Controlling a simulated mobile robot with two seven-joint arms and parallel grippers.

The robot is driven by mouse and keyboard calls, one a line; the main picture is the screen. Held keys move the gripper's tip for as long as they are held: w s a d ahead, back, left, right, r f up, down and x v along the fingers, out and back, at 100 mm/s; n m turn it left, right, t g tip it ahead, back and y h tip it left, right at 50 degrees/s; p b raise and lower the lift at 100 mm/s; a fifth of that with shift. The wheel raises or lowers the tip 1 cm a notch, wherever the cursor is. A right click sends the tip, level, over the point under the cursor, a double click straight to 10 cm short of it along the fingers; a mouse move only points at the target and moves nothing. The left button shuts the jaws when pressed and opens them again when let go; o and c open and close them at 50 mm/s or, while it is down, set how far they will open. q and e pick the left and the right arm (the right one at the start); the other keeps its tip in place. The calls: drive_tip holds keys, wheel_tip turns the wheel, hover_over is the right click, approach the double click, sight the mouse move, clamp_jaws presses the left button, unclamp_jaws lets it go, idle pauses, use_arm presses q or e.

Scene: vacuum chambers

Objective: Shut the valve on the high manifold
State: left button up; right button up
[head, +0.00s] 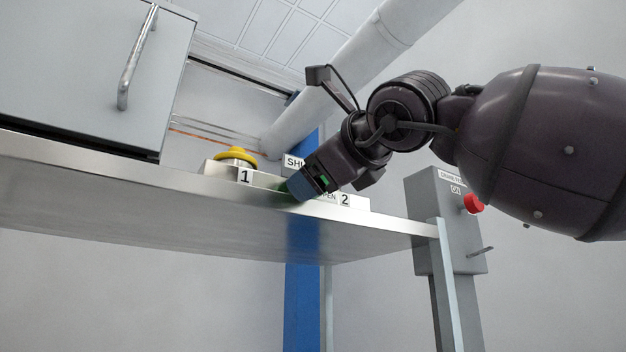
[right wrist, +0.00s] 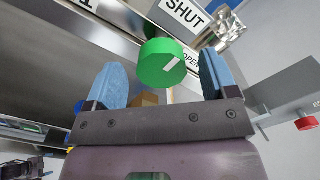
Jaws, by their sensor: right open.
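The high manifold (head: 213,168) sits on a raised metal shelf and carries labels 1, 2, SHUT and OPEN. A yellow knob (head: 236,155) stands by label 1. In the right wrist view a round green valve knob (right wrist: 158,64) with a white mark on its face is near the SHUT label (right wrist: 186,12) and the OPEN label (right wrist: 191,59). My right gripper (head: 298,188) is open, with its blue fingers on either side of the green knob and gaps showing on both sides.
The shelf (head: 150,215) runs below the manifold. A grey cabinet (head: 80,60) with a bar handle stands at the left. A grey control box (head: 440,220) with a red button (head: 473,204) stands at the right. A blue post (head: 302,300) rises behind the shelf.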

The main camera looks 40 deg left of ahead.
use_arm(q)
drive_tip(key=f, duration=0.1)
drive_tip(key=f+b, duration=0.1)
drive_tip(key=shift+s+f, duration=0.25)
drive_tip(key=shift+f, duration=0.05)
use_arm(e)
drive_tip(key=v, duration=0.8)
drive_tip(key=shift+d, duration=0.2)
drive_tip(key=shift+s, duration=0.1)
